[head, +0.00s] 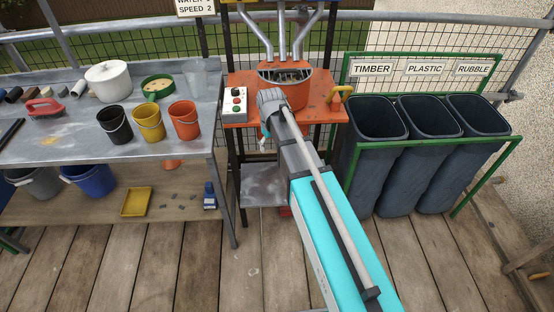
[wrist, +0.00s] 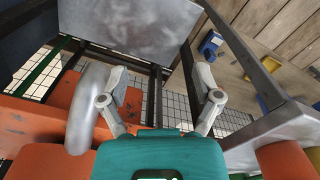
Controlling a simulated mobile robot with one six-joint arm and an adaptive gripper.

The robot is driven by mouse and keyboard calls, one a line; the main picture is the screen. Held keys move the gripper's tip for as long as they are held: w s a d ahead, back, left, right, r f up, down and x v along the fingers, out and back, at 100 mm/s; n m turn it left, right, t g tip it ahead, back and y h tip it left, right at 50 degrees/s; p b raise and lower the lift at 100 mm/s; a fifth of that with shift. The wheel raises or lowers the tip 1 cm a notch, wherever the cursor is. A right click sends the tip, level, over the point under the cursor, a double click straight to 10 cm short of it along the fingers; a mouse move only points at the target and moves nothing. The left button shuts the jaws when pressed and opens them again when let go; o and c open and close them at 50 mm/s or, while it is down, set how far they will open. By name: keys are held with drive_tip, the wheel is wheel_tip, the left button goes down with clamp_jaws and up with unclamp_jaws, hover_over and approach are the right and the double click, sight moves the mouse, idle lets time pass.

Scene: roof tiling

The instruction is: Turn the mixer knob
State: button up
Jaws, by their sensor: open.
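A pale control box (head: 234,106) with a dark knob-like part at the top and red and green parts below it sits on the left of the orange mixer stand (head: 323,108). The orange mixer bucket (head: 296,94) stands behind my arm. My gripper (wrist: 162,88) shows in the wrist view with its two grey fingers spread and nothing between them. In the head view my arm mostly hides it, near the stand's front edge and right of the control box. I cannot make out the knob in the wrist view.
A grey workbench (head: 70,140) stands left, with black, yellow and orange (head: 184,120) buckets near its right edge. Three dark bins (head: 375,150) in a green frame stand right. A sign (head: 195,6) at the top is cut off; "SPEED 2" reads on it. The deck in front is clear.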

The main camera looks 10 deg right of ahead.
drive_tip(key=shift+m, duration=0.3)
drive_tip(key=shift+s+d+f+b, duration=0.3)
drive_tip(key=shift+f+b, duration=0.15)
drive_tip(key=shift+f, duration=0.1)
drive_tip(key=shift+s+d+f+b, duration=0.25)
drive_tip(key=shift+f+b, duration=0.2)
drive_tip(key=shift+f, duration=0.1)
drive_tip(key=shift+s+d+f+b, duration=0.3)
drive_tip(key=shift+f+b, duration=0.15)
drive_tip(key=shift+f, duration=0.1)
drive_tip(key=shift+s, duration=0.1)
drive_tip(key=s+d+m, duration=0.2)
drive_tip(key=s+d, duration=0.3)
drive_tip(key=s, duration=0.2)
drive_tip(key=s+d+m, duration=0.2)
drive_tip(key=s+d, duration=0.3)
drive_tip(key=s, duration=0.3)
wheel_tip(320, 180, up, 14)
drive_tip(key=w+p, duration=0.1)
drive_tip(key=p, duration=1.3)
drive_tip(key=shift+a+r, duration=0.2)
drive_tip(key=shift+a, duration=0.15)
drive_tip(key=shift+w, duration=0.1)
drive_tip(key=c, duration=0.3)
drive_tip(key=shift+c, duration=0.2)
drive_tip(key=shift+a, duration=0.15)
